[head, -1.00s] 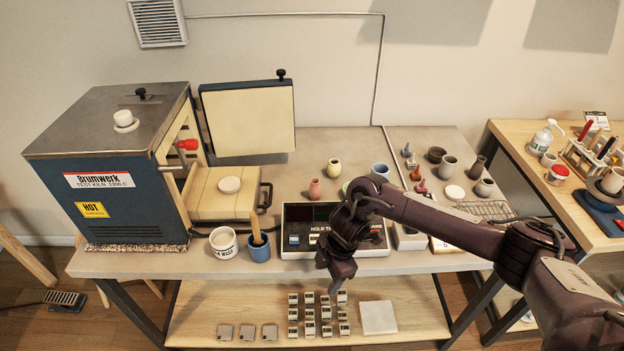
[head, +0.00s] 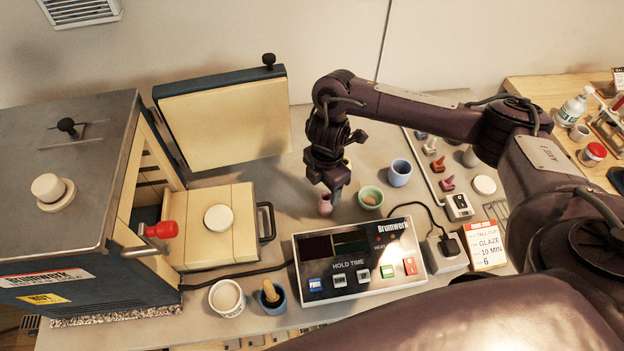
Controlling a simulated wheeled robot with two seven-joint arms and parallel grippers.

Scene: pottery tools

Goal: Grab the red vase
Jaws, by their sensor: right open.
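The red vase (head: 325,206), small and pinkish-red, stands on the grey worktop just behind the control box. Its upper part is partly hidden by my right gripper. My right gripper (head: 336,192) points down, open, with its fingertips right at the vase in the picture. I cannot tell whether they touch it or reach around it. My left gripper is not in view.
A green bowl (head: 370,197) and a blue cup (head: 399,173) stand close on the right. The control box (head: 361,262) is in front. The kiln's open drawer (head: 207,240) lies to the left. A yellowish pot is mostly hidden behind my gripper.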

